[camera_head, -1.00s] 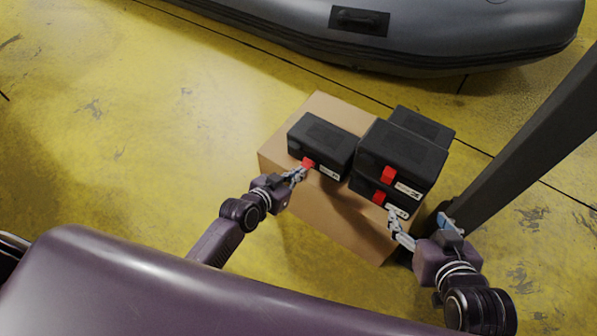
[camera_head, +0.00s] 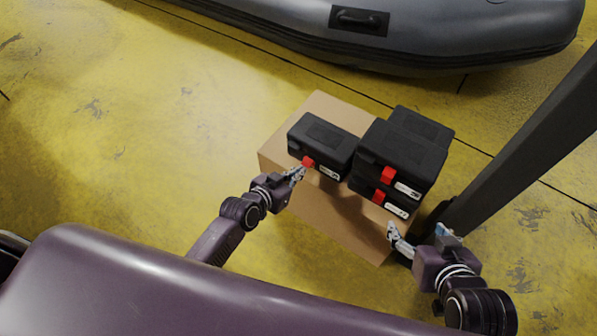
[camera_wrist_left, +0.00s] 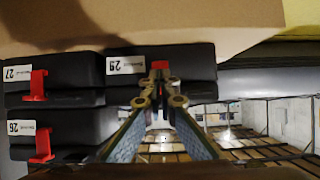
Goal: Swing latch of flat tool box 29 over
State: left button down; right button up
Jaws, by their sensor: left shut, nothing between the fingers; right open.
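The single black flat tool box (camera_head: 323,143) lies on a cardboard carton, left of a stack of similar boxes. It has a red latch (camera_head: 308,162) and a white label on its front. In the left wrist view, which looks upside down, this box (camera_wrist_left: 190,60) has a label reading like 29. My left gripper (camera_head: 301,172) is shut and empty, its tips at the red latch (camera_wrist_left: 160,67). The fingers partly hide the latch, so contact is unclear. My right gripper (camera_head: 391,232) is open and empty, in front of the stack near the carton's edge.
The stacked black boxes (camera_head: 404,155) also have red latches; two labels in the left wrist view look like 27 and 26. The carton (camera_head: 335,215) stands on a yellow floor. A dark post (camera_head: 525,145) rises at right. A grey inflatable boat (camera_head: 440,35) lies behind.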

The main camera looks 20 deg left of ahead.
jog(key=s+d+f+g+p, duration=0.1)
jog(key=s+d+f+g, duration=0.1)
jog(key=s, duration=0.4)
jog(key=shift+f+g+h, duration=0.4)
jog(key=shift+f+g, duration=0.1)
jog(key=shift+f, duration=0.2)
dwell(0.6)
jog(key=shift+d, duration=0.1)
